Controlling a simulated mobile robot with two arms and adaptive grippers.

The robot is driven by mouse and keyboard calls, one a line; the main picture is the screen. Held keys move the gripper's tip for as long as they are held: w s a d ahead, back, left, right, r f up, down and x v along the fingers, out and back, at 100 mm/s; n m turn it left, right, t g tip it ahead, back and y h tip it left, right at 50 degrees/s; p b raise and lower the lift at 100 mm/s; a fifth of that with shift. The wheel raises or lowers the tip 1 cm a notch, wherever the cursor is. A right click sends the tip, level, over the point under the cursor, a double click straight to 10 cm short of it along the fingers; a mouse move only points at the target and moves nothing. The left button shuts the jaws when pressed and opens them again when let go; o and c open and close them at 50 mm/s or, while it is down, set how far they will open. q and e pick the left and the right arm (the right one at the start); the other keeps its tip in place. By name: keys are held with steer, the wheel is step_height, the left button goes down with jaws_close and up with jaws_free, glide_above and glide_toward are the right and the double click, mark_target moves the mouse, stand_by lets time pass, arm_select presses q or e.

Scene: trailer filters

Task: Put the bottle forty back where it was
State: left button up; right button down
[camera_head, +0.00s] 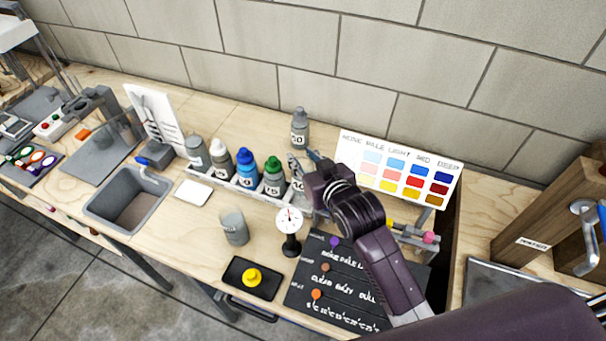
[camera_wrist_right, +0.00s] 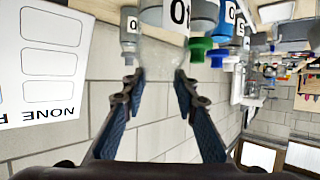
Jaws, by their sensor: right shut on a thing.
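My right gripper (camera_head: 305,165) comes in from the right and is shut on the bottle forty (camera_head: 298,186), at the right end of the bottle row. Its arm hides part of the bottle. In the right wrist view, seen upside down, the gripper's two fingers (camera_wrist_right: 158,82) are on either side of the pale, see-through top of the bottle (camera_wrist_right: 178,14), whose label is partly cut off. I cannot tell whether the bottle's base touches the bench. The green-capped bottle (camera_head: 273,177) stands just left of it. My left gripper is not in view.
Bottles with blue (camera_head: 246,168), white (camera_head: 221,160) and grey (camera_head: 196,152) caps continue the row leftward. A bottle labelled 50 (camera_head: 299,128) stands behind. A colour chart (camera_head: 400,172) is at right; a dial gauge (camera_head: 290,222) and grey beaker (camera_head: 234,228) are in front.

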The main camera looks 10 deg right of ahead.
steer(key=shift+f, duration=1.25)
step_height(320, 180, down, 4)
steer(key=shift+r, duration=0.2)
steer(key=shift+f, duration=0.1)
steer(key=c, duration=2)
jaws_free()
steer(key=shift+s+f, duration=0.1)
steer(key=shift+f, duration=0.1)
steer(key=o, duration=0.5)
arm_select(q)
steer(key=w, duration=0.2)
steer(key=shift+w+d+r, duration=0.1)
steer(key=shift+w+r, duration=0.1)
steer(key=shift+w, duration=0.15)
arm_select(e)
steer(key=shift+r, duration=0.15)
